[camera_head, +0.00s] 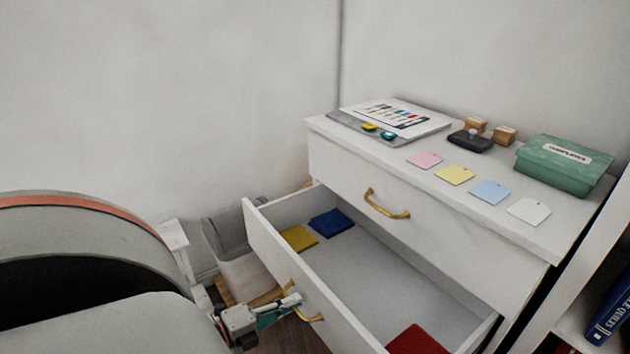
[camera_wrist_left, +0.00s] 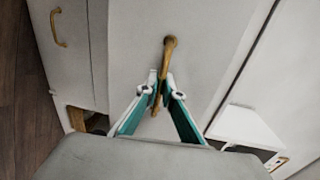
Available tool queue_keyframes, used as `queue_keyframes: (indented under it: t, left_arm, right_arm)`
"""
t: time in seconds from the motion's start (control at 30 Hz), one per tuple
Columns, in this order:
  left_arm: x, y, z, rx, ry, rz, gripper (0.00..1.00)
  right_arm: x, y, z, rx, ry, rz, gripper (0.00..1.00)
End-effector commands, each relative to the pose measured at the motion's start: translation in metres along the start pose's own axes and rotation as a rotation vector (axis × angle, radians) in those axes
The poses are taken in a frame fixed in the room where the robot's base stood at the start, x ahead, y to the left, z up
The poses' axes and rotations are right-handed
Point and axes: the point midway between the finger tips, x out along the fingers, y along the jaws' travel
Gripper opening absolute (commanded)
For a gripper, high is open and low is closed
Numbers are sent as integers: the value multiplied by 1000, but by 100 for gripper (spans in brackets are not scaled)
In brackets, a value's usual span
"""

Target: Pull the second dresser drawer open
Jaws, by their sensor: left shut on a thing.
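The white dresser (camera_head: 440,215) stands at the right in the head view. Its second drawer (camera_head: 375,285) is pulled well out, with its interior showing. A yellow piece (camera_head: 299,239) and a blue piece (camera_head: 331,222) lie at its left end, and a red piece (camera_head: 418,342) at its near right. My left gripper (camera_head: 291,303) is at the drawer front, shut on the brass handle (camera_head: 312,318). In the left wrist view, its teal fingers (camera_wrist_left: 161,90) close around the handle (camera_wrist_left: 168,46). My right gripper is not in view.
The top drawer with its brass handle (camera_head: 386,205) is shut. On the dresser top are a green box (camera_head: 563,168), coloured tags (camera_head: 455,175), a stamp pad (camera_head: 470,142) and a chart (camera_head: 398,117). A bin (camera_head: 238,265) stands behind the drawer's left end. A bookshelf (camera_head: 585,280) is at the right.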

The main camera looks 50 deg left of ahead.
Motion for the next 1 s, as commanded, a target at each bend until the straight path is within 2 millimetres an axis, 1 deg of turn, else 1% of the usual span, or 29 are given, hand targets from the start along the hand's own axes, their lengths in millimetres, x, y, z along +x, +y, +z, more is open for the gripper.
queue_keyframes:
  t: [0.03, 0.1, 0.3, 0.5, 0.83, 0.87, 0.9, 1.0]
  left_arm:
    - [-11, 4, 0, -1, -2, 7, 0]
    - [-22, 5, 0, -1, -2, 6, 0]
    - [-41, 6, 1, 0, -2, 2, 0]
    - [-48, 6, 1, 0, -2, 0, 0]
    - [-48, 5, 1, 0, -2, 0, 0]
    - [-48, 5, 1, 0, -2, 0, 14]
    - [-48, 5, 1, 0, -2, 0, 24]
    - [-48, 5, 1, 0, -1, -1, 24]
  right_arm:
    - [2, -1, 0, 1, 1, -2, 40]
    - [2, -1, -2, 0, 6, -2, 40]
    - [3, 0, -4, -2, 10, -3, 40]
    - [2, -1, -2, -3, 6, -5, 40]
    - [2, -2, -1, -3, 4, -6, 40]
    - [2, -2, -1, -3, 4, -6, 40]
    - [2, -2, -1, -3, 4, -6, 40]
    - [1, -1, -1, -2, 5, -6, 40]
